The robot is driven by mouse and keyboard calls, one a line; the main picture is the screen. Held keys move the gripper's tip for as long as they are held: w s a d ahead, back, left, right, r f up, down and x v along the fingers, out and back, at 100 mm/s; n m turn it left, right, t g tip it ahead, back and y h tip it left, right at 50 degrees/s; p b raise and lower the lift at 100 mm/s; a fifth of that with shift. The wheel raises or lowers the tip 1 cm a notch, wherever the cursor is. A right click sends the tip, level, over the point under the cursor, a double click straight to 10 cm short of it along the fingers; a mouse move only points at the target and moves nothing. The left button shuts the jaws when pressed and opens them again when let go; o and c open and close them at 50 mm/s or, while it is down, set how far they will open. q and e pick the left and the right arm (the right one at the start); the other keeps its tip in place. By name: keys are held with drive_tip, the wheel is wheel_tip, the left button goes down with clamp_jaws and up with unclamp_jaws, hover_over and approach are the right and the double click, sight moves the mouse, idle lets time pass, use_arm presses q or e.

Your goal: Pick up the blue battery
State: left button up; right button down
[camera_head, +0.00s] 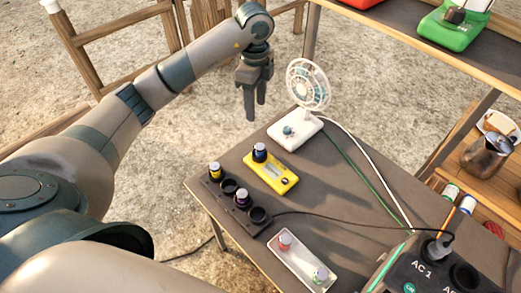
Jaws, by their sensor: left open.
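A small battery (260,152) with a dark top and a bluish band stands upright at the far left end of the yellow device (271,173) on the table; it looks like the blue one. My left gripper (255,112) is open and empty, fingers pointing down. It hangs beyond the table's far left edge, above and behind the yellow device in the picture, apart from the battery. My right gripper is not in view.
A white fan (308,85) stands close right of my gripper. A dark rack (226,196) holds a yellow and a purple battery. A clear tray (305,261) holds a red and a green one. Cables cross the table (335,183); a power station (440,270) stands front right.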

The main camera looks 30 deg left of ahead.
use_arm(q)
drive_tip(key=p, duration=0.4)
hover_over(260, 145)
drive_tip(key=a, duration=0.1)
wheel_tip(260, 145, down, 11)
drive_tip(key=shift+w+a+f, duration=0.1)
drive_tip(key=shift+f, duration=0.6)
drive_tip(key=shift+d+f+p, duration=0.2)
drive_tip(key=shift+f+p, duration=0.05)
drive_tip(key=shift+p, duration=0.2)
drive_tip(key=f, duration=0.1)
drive_tip(key=f+p, duration=0.1)
drive_tip(key=d+f+p, duration=0.1)
drive_tip(key=shift+s+f, duration=0.25)
drive_tip(key=shift+f, duration=0.15)
drive_tip(key=shift+a+f, duration=0.1)
drive_tip(key=shift+f, duration=0.35)
